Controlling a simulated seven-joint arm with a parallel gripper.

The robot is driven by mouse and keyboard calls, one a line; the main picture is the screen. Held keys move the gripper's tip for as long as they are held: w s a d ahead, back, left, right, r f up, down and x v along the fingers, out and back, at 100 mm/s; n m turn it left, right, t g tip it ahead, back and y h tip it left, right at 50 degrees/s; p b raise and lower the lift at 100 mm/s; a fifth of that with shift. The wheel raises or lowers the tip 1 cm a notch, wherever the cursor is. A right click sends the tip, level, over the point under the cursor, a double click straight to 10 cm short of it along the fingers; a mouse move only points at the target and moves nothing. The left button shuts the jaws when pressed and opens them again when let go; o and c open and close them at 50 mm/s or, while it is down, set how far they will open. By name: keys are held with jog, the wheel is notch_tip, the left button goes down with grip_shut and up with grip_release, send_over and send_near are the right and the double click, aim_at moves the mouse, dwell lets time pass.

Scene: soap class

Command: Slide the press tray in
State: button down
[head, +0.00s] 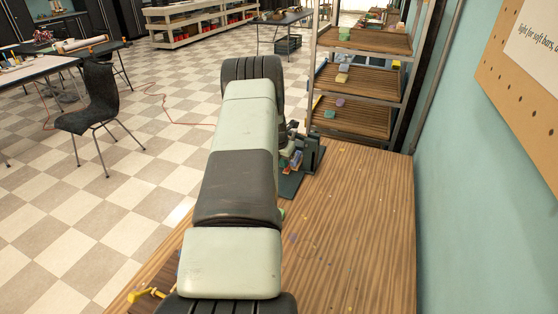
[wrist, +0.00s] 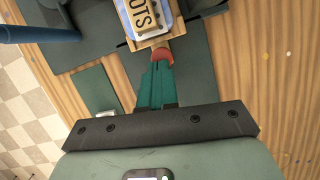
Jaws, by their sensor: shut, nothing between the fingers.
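The press tray (wrist: 133,46) is at the top of the wrist view, a light wooden tray with a reddish-brown knob (wrist: 162,56) on its near side. It carries a blue and white block with a tan plate lettered "OTS" (wrist: 141,14). My gripper (wrist: 160,66) has its green fingers shut and empty, tips right at the knob; I cannot tell whether they touch. The dark green press (head: 312,155) stands at the bench's far end in the head view, partly behind my arm. My gripper is hidden there.
The wooden bench (head: 345,235) is clear on the right. A rack (head: 362,87) with soap bars stands beyond the press. A teal wall (head: 470,200) bounds the right. A blue-grey bar (wrist: 35,33) and a green plate (wrist: 95,88) lie left of my fingers.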

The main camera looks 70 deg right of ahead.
jog(key=shift+s+a+f, duration=0.2)
jog(key=shift+s+a, duration=0.2)
jog(key=shift+a, duration=0.05)
jog(key=a, duration=0.2)
jog(key=w, duration=0.1)
jog(key=shift+a+r, duration=0.35)
jog(key=shift+a, duration=0.05)
jog(key=v, duration=1)
jog(key=shift+w, duration=0.2)
jog(key=x, duration=0.9)
jog(key=shift+a+f, duration=0.1)
jog(key=shift+f, duration=0.1)
jog(key=shift+s+d+f, duration=0.15)
jog(key=shift+d+f, duration=0.05)
jog(key=shift+d, duration=0.3)
jog(key=shift+s+d+f, duration=0.15)
jog(key=shift+d+f, duration=0.05)
jog(key=shift+d, duration=0.3)
jog(key=shift+s+d+f, duration=0.1)
jog(key=shift+d, duration=0.55)
